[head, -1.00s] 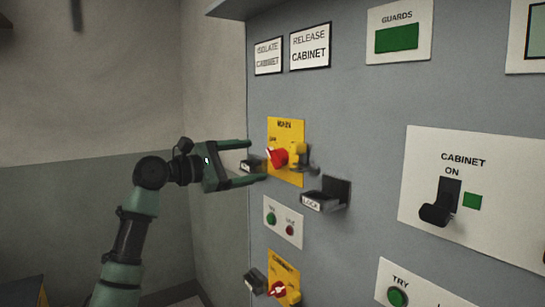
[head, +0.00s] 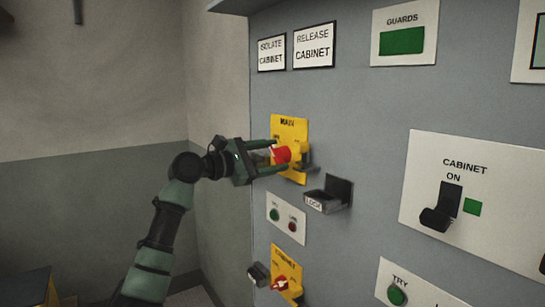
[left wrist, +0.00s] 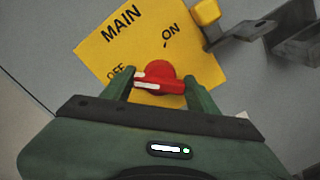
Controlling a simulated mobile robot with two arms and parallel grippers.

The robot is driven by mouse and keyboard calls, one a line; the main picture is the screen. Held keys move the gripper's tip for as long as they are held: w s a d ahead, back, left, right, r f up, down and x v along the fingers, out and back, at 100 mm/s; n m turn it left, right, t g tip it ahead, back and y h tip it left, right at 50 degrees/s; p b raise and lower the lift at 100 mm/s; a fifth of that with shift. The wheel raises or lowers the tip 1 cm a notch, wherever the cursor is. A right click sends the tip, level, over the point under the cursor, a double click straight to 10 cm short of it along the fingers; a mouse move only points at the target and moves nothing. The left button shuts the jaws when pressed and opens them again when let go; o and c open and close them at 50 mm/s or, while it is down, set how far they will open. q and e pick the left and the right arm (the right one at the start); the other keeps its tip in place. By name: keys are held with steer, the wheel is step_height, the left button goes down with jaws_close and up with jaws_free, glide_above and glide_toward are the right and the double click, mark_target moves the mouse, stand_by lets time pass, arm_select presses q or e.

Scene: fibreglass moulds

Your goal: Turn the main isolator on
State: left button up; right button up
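The main isolator is a red rotary knob (head: 281,155) on a yellow plate (head: 289,124) marked MAIN, OFF and ON. In the left wrist view the knob (left wrist: 158,78) has a white-marked end on the left, close to the OFF label. The ON label (left wrist: 172,36) is above and to its right. My left gripper (head: 279,155) reaches in from the left, with one finger at each end of the knob. The fingers (left wrist: 160,84) close off the knob with almost no gap showing, so it looks shut on it. My right gripper is in neither view.
A yellow tab (left wrist: 207,12) with a dark bracket sits beside the plate. A LOCK bracket (head: 322,201) juts out below right. A second yellow isolator (head: 286,272) and a small panel with green and red buttons (head: 287,218) are below. The space left of the cabinet is free.

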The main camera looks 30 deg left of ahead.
arm_select(q)
steer(key=shift+m, duration=0.4)
steer(key=m, duration=0.3)
steer(key=shift+d+f+m, duration=0.1)
steer(key=shift+m, duration=0.3)
steer(key=m+b, duration=0.1)
steer(key=m, duration=0.3)
steer(key=shift+f, duration=0.15)
steer(key=m+b, duration=0.1)
steer(key=m, duration=0.4)
steer(key=shift+f+b, duration=0.15)
steer(key=shift+b, duration=0.2)
steer(key=shift+f+m+b, duration=0.1)
steer(key=shift+m+b, duration=0.5)
steer(key=shift+m, duration=1.6)
steer(key=o, duration=1.4)
